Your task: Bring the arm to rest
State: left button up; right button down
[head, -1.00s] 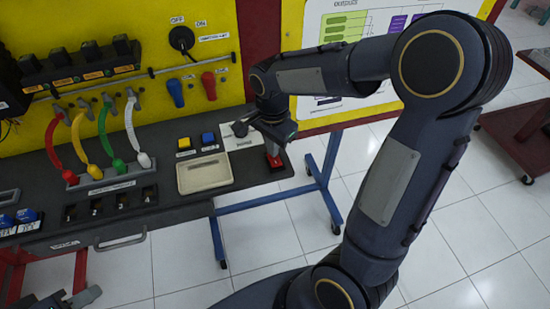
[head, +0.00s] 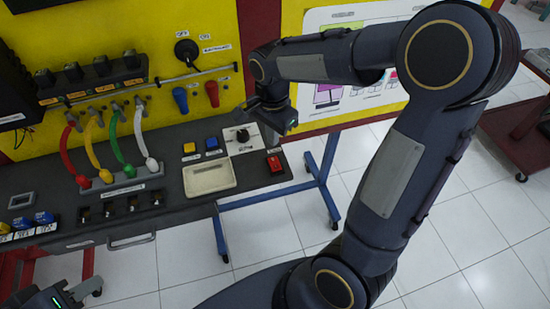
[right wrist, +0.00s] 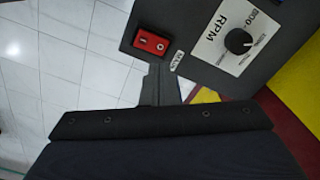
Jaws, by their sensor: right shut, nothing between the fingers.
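In the head view my right arm reaches in from the right and bends down over the board. My right gripper (head: 270,122) is above the board's right end, and its closed fingers (right wrist: 162,82) also show in the right wrist view, empty. It is apart from the red switch (head: 274,163), which lies below it and also shows in the right wrist view (right wrist: 152,41). My left gripper (head: 75,297) is at the bottom left corner, partly cut off; its fingers are too unclear to judge.
The RPM knob (head: 242,135) is beside the red switch. A beige tray (head: 209,190), yellow button (head: 189,148) and blue button (head: 212,144) are left of it. Coloured cables (head: 120,150) stand further left. A blue stand leg (head: 325,190) and open tiled floor are below.

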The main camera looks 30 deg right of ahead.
dwell(0.3)
jog(key=s+a+r+n+t+y, duration=0.2)
jog(key=s+n, duration=0.4)
jog(key=s, duration=0.2)
jog(key=s+a+r+n+t+y, duration=0.1)
jog(key=s+a+r+n+t, duration=0.1)
jog(key=s+n, duration=0.5)
jog(key=shift+s+r+t+y, duration=0.4)
jog(key=shift+s+r+t, duration=0.35)
jog(key=shift+s, duration=0.25)
pick_arm(q)
jog(key=shift+c, duration=0.2)
pick_arm(e)
jog(key=shift+a, duration=0.1)
